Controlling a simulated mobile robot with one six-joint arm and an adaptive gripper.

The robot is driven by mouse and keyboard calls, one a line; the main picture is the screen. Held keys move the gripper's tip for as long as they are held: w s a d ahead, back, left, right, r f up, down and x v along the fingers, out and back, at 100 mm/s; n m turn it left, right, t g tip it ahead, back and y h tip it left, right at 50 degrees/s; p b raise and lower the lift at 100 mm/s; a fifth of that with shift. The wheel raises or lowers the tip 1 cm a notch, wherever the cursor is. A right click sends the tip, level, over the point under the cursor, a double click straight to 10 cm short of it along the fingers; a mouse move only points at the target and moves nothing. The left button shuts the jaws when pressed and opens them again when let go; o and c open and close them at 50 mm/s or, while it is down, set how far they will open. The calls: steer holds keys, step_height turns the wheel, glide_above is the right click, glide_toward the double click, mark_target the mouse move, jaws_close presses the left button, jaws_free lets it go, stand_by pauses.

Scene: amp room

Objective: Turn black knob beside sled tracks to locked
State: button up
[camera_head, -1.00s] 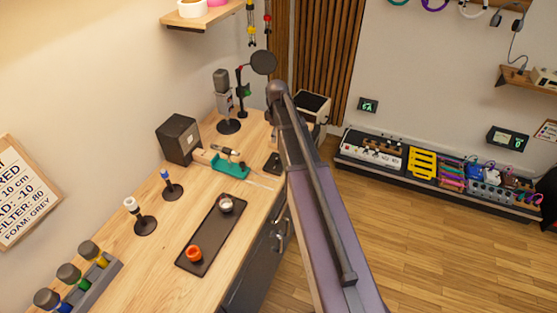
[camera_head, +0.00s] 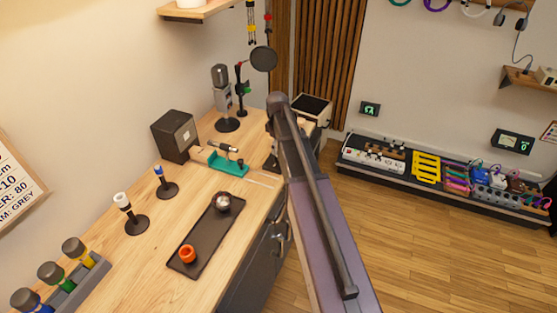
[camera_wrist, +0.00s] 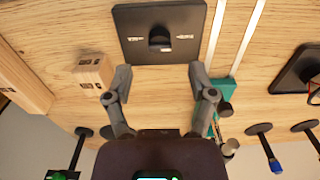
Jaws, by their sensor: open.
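A black knob (camera_wrist: 160,39) stands on a square black plate (camera_wrist: 133,20) in the wrist view. The plate has small white marks on either side of the knob, too small to read. Two pale sled tracks (camera_wrist: 229,36) run beside the plate on the right. They also show in the head view (camera_head: 262,179), next to the teal sled (camera_head: 228,166). My gripper (camera_wrist: 158,79) is open and empty, its fingers apart just short of the plate, one toward each side of the knob. In the head view my arm hides most of the gripper and the knob.
A wooden block (camera_wrist: 93,73) lies left of the plate in the wrist view. In the head view a dark box (camera_head: 174,136), a microphone on a stand (camera_head: 222,98) and a black tray (camera_head: 207,232) stand on the wooden desk. Bare floor lies right of the desk.

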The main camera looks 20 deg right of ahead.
steer(key=shift+f+b, duration=2.15)
steer(key=shift+f, duration=0.3)
jaws_close()
